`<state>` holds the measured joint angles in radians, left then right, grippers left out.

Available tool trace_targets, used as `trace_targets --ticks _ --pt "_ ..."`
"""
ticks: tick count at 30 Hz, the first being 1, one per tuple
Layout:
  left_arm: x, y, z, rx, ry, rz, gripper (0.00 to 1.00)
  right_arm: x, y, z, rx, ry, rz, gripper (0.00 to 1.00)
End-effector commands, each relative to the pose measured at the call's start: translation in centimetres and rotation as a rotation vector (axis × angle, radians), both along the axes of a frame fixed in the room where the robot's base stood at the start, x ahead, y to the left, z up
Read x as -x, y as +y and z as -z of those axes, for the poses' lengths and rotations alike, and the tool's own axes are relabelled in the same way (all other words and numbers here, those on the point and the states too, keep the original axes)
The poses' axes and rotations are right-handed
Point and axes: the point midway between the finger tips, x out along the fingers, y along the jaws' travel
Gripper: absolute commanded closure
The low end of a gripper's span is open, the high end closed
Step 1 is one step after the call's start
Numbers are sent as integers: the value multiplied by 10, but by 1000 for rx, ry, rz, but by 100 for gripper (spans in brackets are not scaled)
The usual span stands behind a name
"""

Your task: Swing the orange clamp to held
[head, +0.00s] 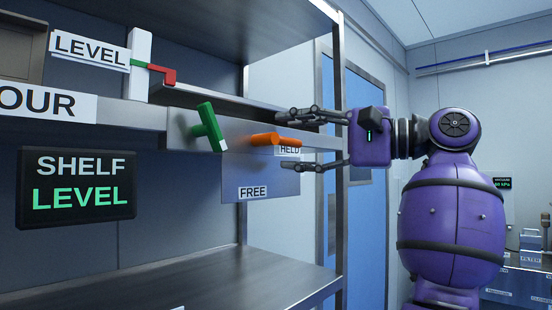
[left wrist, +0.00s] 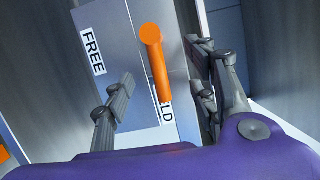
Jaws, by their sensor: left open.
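The orange clamp (head: 275,139) is a bar on the grey plate under the shelf edge. In the head view it lies about level, its right end at the HELD label (head: 289,151). The FREE label (head: 252,192) is lower on the plate. In the left wrist view the clamp (left wrist: 158,70) partly covers the HELD label (left wrist: 166,111); FREE (left wrist: 92,51) is to its left. My left gripper (head: 288,137) is open, one finger above and one below the clamp's right end. I see no clear contact. The right gripper is not in view.
A green handle (head: 209,127) stands tilted just left of the clamp. A red pointer (head: 160,73) is by the LEVEL label (head: 88,51). A SHELF LEVEL display (head: 76,187) hangs at the left. The lower shelf (head: 225,285) is mostly bare. A metal post (head: 340,200) stands behind the gripper.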

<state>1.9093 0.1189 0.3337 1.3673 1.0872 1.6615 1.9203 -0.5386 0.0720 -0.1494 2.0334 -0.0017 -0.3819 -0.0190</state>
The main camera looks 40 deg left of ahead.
Motion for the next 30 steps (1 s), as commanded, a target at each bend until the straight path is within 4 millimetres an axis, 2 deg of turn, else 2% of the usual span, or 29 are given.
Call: trace_targets --ticks 11,30 --pt "0 -1 0 -1 0 0 48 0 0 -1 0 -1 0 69" --pt "-11 -50 -1 0 0 1 48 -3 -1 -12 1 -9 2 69"
